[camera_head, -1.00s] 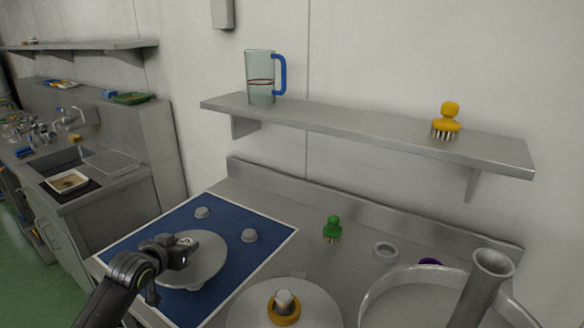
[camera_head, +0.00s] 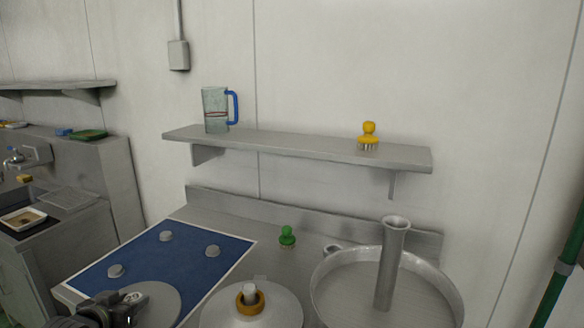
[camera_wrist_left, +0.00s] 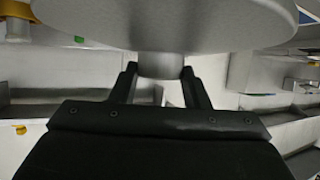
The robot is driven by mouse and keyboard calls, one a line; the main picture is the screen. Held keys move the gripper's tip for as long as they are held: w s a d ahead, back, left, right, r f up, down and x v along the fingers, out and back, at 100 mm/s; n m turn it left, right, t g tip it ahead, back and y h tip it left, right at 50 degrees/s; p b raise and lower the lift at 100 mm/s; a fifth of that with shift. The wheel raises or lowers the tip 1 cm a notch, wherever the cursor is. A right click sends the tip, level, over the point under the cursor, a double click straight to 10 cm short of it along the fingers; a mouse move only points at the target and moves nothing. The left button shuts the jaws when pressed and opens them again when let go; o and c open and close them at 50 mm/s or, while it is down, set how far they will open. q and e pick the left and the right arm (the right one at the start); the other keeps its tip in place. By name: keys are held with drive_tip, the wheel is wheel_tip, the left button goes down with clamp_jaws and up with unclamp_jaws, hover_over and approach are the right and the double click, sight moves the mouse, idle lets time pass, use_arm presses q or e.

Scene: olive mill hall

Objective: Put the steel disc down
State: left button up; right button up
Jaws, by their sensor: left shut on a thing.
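The steel disc (camera_head: 158,297) is a flat, round grey plate in the head view, low at the left, overlapping the front of the blue mat (camera_head: 185,265). I cannot tell its height above the mat. My left gripper (camera_head: 128,303) is at its left side in the head view. In the left wrist view the disc (camera_wrist_left: 180,22) spans the top, and a short round stem (camera_wrist_left: 160,64) below it sits between the fingers of my left gripper (camera_wrist_left: 160,75), which is shut on it. My right gripper is not in view.
A wall shelf (camera_head: 300,146) overhangs behind.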

sight(148, 324)
use_arm(q)
drive_tip(key=s+d+m+h, duration=0.1)
drive_tip(key=d, duration=0.2)
drive_tip(key=s+d+m+h, duration=0.1)
drive_tip(key=d, duration=0.1)
drive_tip(key=shift+s+f+m+g+h, duration=0.15)
drive_tip(key=shift+s+m+g+h, duration=0.15)
drive_tip(key=shift+s, duration=0.05)
drive_tip(key=s+d+r+m+g+h, duration=0.3)
drive_tip(key=s+d+m+g+h, duration=0.2)
drive_tip(key=s+d, duration=0.7)
drive_tip(key=s+m+h, duration=0.1)
drive_tip(key=s+m, duration=0.1)
drive_tip(key=s, duration=0.1)
drive_tip(key=shift+s+d+r+m+h, duration=0.15)
drive_tip(key=shift+s+m+h, duration=0.15)
drive_tip(key=shift+m+h, duration=0.1)
